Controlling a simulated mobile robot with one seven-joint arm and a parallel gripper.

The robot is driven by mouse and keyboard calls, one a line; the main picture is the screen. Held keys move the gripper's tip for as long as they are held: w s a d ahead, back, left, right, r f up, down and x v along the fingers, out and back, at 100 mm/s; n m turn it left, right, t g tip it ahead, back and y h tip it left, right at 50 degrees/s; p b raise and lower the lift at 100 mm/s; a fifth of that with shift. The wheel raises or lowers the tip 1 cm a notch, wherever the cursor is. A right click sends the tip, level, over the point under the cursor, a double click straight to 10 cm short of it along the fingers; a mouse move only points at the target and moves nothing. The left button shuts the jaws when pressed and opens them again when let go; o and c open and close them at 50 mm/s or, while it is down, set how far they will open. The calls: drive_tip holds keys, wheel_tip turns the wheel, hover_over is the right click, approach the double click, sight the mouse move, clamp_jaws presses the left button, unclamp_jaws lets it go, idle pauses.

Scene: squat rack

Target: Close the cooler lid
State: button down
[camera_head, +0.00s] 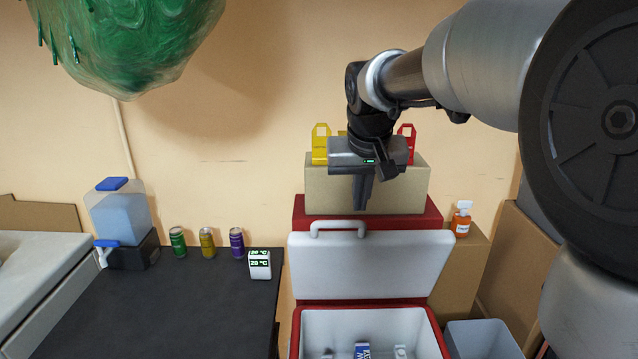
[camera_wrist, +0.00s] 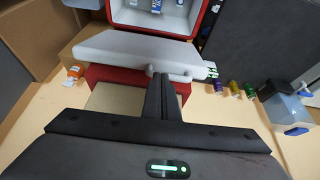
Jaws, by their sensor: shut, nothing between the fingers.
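The red cooler (camera_head: 437,335) stands at the lower middle of the head view, with its white interior showing. Its white lid (camera_head: 372,263) stands open and upright at the back, with a white handle (camera_head: 338,227) on its top edge. My gripper (camera_head: 361,206) is shut and empty, pointing down just above and beside that handle. In the wrist view, the shut fingers (camera_wrist: 161,78) reach the lid's edge beside the handle (camera_wrist: 186,76); I cannot tell if they touch. The lid (camera_wrist: 135,48) and the cooler body (camera_wrist: 201,14) also show there.
A cardboard box (camera_head: 366,187) on a red box stands behind the lid. An orange bottle (camera_head: 461,218) and a grey bin (camera_head: 483,340) are at right.

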drive_tip(key=p, duration=0.4)
hover_over(331, 235)
drive_tip(key=f, duration=1)
drive_tip(key=shift+w+f+p, duration=0.25)
drive_tip(key=shift+w+p, duration=0.05)
drive_tip(key=shift+p, duration=0.05)
drive_tip(key=shift+s+f, duration=0.1)
drive_tip(key=shift+s, duration=0.2)
drive_tip(key=shift+f, duration=0.1)
